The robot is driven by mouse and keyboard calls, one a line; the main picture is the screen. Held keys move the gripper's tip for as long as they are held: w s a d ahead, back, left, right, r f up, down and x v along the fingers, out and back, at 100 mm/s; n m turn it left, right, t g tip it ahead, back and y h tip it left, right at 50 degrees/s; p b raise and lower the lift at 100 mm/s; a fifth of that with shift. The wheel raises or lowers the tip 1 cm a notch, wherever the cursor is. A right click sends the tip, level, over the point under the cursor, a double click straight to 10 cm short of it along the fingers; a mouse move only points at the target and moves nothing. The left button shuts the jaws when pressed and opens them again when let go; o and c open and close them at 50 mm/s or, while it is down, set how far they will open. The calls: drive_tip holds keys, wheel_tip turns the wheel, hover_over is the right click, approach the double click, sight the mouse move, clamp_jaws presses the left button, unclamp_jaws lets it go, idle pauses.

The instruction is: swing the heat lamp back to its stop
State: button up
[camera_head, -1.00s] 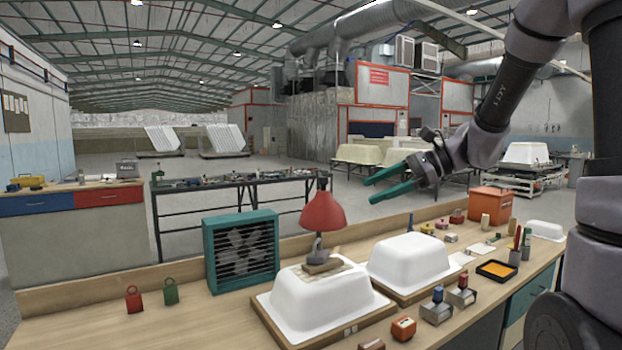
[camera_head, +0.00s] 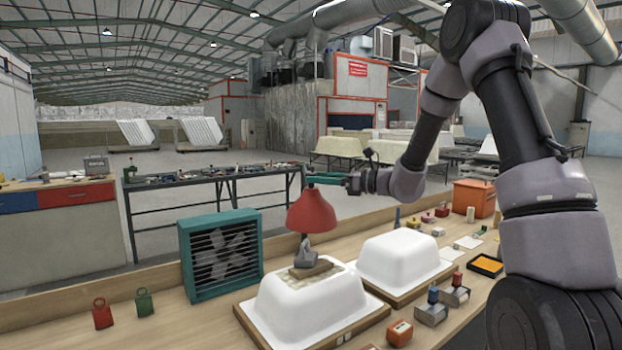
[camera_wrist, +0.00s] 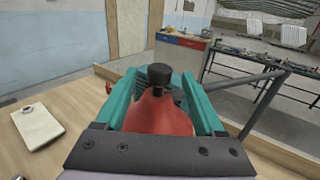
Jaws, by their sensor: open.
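The heat lamp has a red cone shade (camera_head: 312,213) with its dark top end up, above a grey foot (camera_head: 304,254) on the left white tub shell (camera_head: 312,308). My gripper (camera_head: 318,180) is open at the top of the shade, reaching in from the right. In the wrist view, the teal fingers of my gripper (camera_wrist: 160,84) lie on both sides of the lamp's black cap (camera_wrist: 160,72). The red shade (camera_wrist: 158,113) shows between and below them. I cannot tell whether either finger touches the lamp. The lamp's stop cannot be made out.
A teal fan box (camera_head: 220,254) stands left of the lamp. A second white shell (camera_head: 400,257) is at its right. Red (camera_head: 102,315) and green (camera_head: 144,303) weights stand at the left. An orange toolbox (camera_head: 474,197) is at the back right. The front left bench is mostly clear.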

drive_tip(key=shift+x, duration=1.4)
drive_tip(key=shift+s, duration=0.1)
clamp_jaws()
